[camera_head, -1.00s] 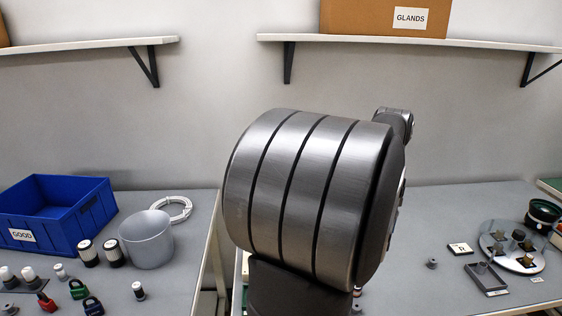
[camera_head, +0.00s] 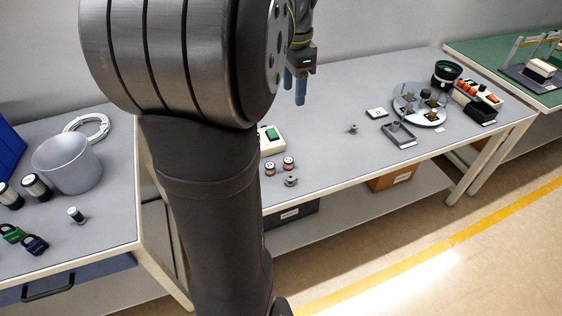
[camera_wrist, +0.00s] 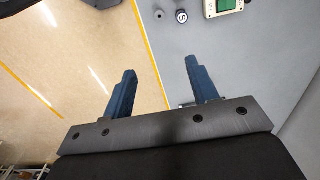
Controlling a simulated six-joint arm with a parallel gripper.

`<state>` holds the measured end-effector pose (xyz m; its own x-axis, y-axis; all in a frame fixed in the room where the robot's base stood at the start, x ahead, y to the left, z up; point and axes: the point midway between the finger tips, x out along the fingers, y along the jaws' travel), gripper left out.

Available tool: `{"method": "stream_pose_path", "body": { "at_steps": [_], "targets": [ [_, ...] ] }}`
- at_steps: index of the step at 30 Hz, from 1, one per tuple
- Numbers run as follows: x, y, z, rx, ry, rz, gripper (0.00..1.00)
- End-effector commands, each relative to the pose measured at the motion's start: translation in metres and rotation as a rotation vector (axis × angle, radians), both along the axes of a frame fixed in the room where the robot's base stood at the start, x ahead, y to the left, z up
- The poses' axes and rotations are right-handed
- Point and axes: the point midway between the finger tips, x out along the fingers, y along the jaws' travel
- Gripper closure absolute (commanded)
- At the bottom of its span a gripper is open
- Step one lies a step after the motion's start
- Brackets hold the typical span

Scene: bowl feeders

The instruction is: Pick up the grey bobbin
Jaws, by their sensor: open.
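A small grey spool-like piece (camera_head: 291,180), which looks like the grey bobbin, rests near the front edge of the middle table. A second small grey piece (camera_head: 353,129) lies farther right; I cannot tell from its shape whether it is a bobbin too. My gripper (camera_head: 294,86) is open and empty above the middle table, with blue fingers pointing down, apart from both pieces. In the wrist view the open fingers (camera_wrist: 160,67) show nothing between them but floor and the table edge. A small grey piece (camera_wrist: 159,14) sits beyond them at the top.
A grey bucket (camera_head: 67,164) stands on the left table.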

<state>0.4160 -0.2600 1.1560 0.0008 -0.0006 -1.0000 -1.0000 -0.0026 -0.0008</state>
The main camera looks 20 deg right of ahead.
Motion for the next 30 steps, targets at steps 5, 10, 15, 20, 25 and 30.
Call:
{"method": "stream_pose_path", "body": {
  "at_steps": [5,10,15,20,25,30],
  "targets": [
    [0.003,-0.005,-0.057,0.007,0.010,0.109,0.46],
    [0.002,-0.006,-0.126,0.006,0.006,0.262,0.46],
    [0.000,-0.006,-0.157,0.003,0.003,0.320,0.46],
    [-0.001,-0.006,-0.188,0.004,0.005,0.320,0.46],
    [-0.001,-0.005,-0.225,0.004,0.004,0.320,0.46],
    [0.000,-0.005,-0.255,0.003,0.003,0.319,0.46]
  ]
}}
